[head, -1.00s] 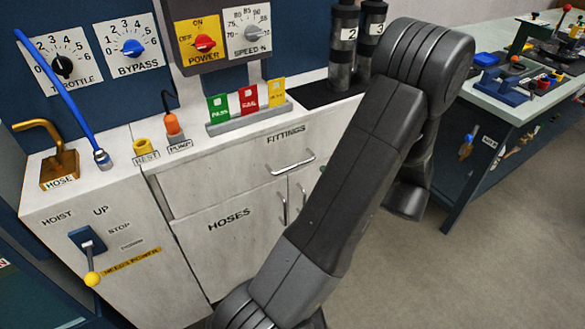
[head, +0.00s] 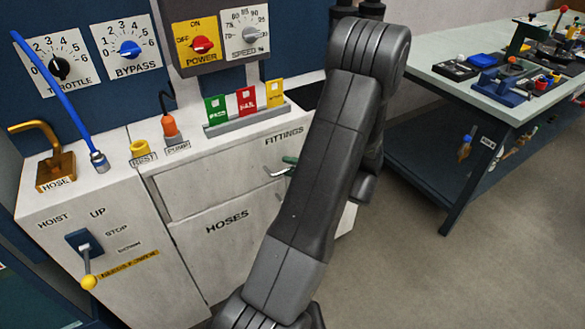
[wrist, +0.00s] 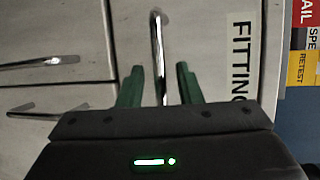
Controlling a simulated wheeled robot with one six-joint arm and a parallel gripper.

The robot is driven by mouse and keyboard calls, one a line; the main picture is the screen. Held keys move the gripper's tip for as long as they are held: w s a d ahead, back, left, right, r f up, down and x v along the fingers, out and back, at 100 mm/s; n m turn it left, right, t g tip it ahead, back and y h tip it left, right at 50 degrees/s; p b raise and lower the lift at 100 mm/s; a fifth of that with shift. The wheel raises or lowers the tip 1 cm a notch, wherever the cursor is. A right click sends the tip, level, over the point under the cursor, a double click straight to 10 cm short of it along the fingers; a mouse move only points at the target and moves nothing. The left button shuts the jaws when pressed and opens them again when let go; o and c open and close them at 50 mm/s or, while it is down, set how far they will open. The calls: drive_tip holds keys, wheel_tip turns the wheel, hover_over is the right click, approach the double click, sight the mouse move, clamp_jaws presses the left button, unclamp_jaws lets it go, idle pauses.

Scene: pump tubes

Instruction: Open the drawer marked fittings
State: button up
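The white fittings drawer (head: 210,180) is in the upper front of the cabinet, with its black FITTINGS label (head: 284,137) at upper right. It looks flush with the cabinet. Its silver bar handle (wrist: 157,45) runs upright in the wrist view, and the label (wrist: 240,60) stands to its right. My gripper (wrist: 158,85) is open, with one green finger on each side of the handle; I cannot tell whether either touches it. In the head view the arm hides most of the gripper and handle; a green fingertip (head: 290,160) shows at the handle.
Below is the HOSES door (head: 220,260). More silver handles (wrist: 45,62) lie left in the wrist view. The cabinet top holds a card rack (head: 248,118), an orange pump plug (head: 169,126) and a brass hose hook (head: 55,165). A workbench (head: 480,90) stands right; floor between is clear.

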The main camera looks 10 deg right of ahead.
clamp_jaws()
drive_tip(key=shift+s+d, duration=0.1)
